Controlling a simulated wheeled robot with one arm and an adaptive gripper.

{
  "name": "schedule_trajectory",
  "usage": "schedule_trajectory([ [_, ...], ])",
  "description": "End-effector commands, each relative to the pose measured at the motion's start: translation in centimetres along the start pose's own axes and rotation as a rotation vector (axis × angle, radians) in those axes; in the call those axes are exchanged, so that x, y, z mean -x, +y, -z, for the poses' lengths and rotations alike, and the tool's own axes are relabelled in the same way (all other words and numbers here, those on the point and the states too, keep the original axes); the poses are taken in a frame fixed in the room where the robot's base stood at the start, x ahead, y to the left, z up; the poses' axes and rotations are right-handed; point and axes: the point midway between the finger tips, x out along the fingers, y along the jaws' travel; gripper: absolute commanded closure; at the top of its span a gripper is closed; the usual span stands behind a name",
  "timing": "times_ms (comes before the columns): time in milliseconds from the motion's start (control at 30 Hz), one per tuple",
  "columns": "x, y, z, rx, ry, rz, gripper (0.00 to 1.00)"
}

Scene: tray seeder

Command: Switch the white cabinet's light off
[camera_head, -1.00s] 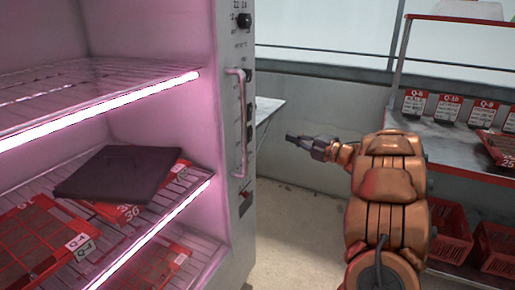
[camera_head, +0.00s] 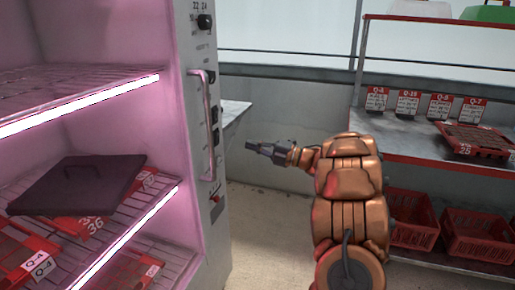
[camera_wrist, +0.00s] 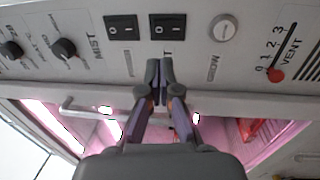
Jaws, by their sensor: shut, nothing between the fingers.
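The white cabinet (camera_head: 186,240) stands open at the left of the head view. Its light strips (camera_head: 128,240) glow pinkish white, so the light is on. Its control panel (camera_wrist: 190,69) fills the top of the wrist view. A black rocker switch (camera_wrist: 168,27) sits just beyond my fingertips; its label is mostly hidden by them, with only a final "T" showing. A second rocker switch (camera_wrist: 122,27), beside the word MIST, is to its left. I cannot tell how either rocker is tilted. My gripper (camera_head: 250,146) is shut and empty, pointing at the panel, apparently apart from it.
A vertical handle (camera_head: 208,125) sticks out from the panel. The wrist view also shows dark knobs (camera_wrist: 64,48), a round grey button (camera_wrist: 223,28) and a red VENT slider (camera_wrist: 276,74). A shelf rack (camera_head: 400,150) with trays stands right of my arm.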

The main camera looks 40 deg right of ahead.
Motion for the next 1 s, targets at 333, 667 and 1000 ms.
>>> schedule_trajectory([
  [333, -5.9, 0.0, 0.1, 0.001, 0.002, -0.001, 1.00],
  [667, -9.5, -0.1, 0.0, 0.001, 0.000, -0.001, 1.00],
  [1000, -9.9, 0.0, -0.1, 0.000, -0.002, 0.000, 1.00],
])
